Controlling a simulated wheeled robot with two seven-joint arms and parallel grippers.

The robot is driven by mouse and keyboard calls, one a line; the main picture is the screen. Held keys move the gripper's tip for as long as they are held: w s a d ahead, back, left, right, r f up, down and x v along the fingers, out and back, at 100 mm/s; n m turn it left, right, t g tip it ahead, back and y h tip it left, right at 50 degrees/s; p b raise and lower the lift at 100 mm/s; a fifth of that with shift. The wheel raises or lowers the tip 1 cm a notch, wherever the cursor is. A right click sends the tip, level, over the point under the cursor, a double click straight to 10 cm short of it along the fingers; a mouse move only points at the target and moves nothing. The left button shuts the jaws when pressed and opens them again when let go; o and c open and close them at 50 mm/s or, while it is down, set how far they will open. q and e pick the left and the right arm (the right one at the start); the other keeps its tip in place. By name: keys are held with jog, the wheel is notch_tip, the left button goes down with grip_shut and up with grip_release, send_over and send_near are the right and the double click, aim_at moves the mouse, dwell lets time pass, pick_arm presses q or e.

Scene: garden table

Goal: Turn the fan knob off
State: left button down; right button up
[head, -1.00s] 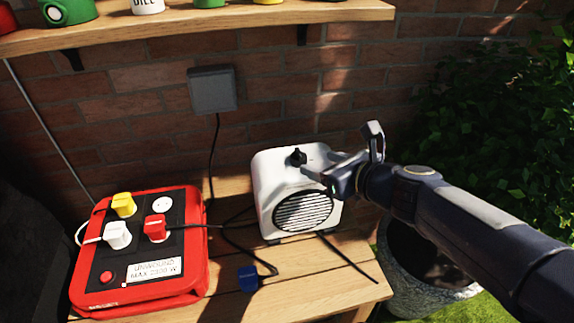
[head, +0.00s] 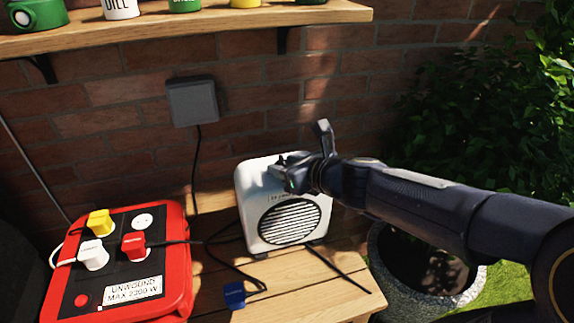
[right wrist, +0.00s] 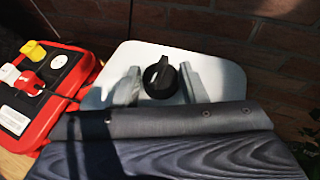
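The white fan heater (head: 247,207) stands on the wooden table, its dark round grille facing me. Its black knob (right wrist: 159,78) sits on the top face and shows clearly in the right wrist view; in the head view my right gripper mostly hides it. My right gripper (head: 290,172) is over the top of the fan. In the right wrist view its two fingers (right wrist: 158,84) are apart, one on each side of the knob, with gaps visible between them and the knob. My left gripper is in neither view.
A red cable reel (head: 180,250) with yellow, white and red plugs lies at the left of the table (head: 335,293). A blue plug (head: 234,295) lies in front of the fan. A shelf (head: 200,28) and a grey wall box (head: 192,101) are behind. A stone planter (head: 385,280) stands at right.

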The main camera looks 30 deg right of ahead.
jog(key=c, duration=0.5)
jog(key=shift+c, duration=0.2)
